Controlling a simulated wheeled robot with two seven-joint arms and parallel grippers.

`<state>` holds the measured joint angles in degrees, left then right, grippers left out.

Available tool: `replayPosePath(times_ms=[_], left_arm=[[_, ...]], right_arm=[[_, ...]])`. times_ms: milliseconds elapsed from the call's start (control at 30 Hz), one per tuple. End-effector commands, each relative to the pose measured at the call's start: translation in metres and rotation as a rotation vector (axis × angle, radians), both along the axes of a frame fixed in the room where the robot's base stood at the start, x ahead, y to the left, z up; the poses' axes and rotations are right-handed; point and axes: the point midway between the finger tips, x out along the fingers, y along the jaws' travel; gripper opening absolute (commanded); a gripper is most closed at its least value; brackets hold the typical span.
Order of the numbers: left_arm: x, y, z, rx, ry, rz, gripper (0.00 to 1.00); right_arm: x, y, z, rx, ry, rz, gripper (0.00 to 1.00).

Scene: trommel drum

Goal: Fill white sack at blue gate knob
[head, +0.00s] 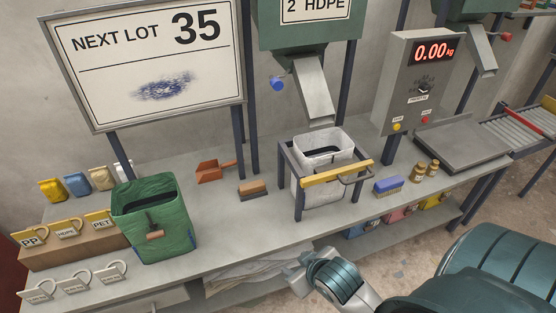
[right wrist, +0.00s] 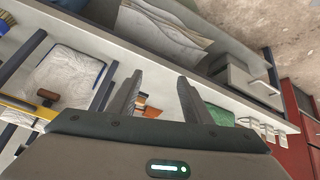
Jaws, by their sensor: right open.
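The white sack (head: 323,146) stands open-topped in a dark metal frame with a yellow front bar (head: 336,173), below a grey chute (head: 313,92). The chute's mouth is just above the sack's opening. The blue gate knob (head: 277,84) sticks out at the left of the chute, under the green "2 HDPE" hopper (head: 305,30). My right gripper (head: 297,271) is low in front of the bench edge, apart from sack and knob. In the right wrist view its jaws (right wrist: 157,92) are open and empty, with the sack (right wrist: 66,78) at the left. My left gripper is not in view.
A scale (head: 462,144) reading 0.00 kg stands right of the sack. Left are a wooden brush (head: 252,189), an orange scoop (head: 214,171), a green bag (head: 157,222) and tag-like labels. The "NEXT LOT 35" board (head: 150,60) stands behind.

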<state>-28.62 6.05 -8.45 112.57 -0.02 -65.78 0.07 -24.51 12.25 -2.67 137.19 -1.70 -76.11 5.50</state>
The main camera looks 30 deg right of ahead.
Motion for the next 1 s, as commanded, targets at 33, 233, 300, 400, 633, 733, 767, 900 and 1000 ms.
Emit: replayPosePath(times_ms=[33, 233, 300, 400, 633, 733, 767, 900, 1000], left_arm=[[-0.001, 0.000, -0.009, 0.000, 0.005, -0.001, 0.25], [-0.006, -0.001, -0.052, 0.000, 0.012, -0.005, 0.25], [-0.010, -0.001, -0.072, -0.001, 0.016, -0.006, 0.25], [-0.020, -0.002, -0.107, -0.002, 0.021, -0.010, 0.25], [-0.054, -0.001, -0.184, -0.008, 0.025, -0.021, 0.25], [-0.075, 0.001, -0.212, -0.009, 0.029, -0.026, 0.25], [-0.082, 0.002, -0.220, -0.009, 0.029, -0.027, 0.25], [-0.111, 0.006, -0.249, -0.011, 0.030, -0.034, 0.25], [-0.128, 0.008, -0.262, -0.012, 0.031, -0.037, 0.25]], right_arm=[[0.008, -0.006, 0.009, -0.008, -0.027, -0.006, 0.45], [0.043, -0.029, 0.045, -0.031, -0.147, -0.033, 0.45], [0.058, -0.038, 0.060, -0.041, -0.200, -0.044, 0.45], [0.084, -0.055, 0.087, -0.057, -0.293, -0.060, 0.45], [0.139, -0.093, 0.159, -0.090, -0.524, -0.088, 0.45], [0.159, -0.108, 0.194, -0.103, -0.624, -0.096, 0.45], [0.164, -0.112, 0.204, -0.108, -0.653, -0.097, 0.45], [0.183, -0.129, 0.250, -0.123, -0.780, -0.102, 0.45], [0.192, -0.137, 0.275, -0.129, -0.846, -0.102, 0.45]])
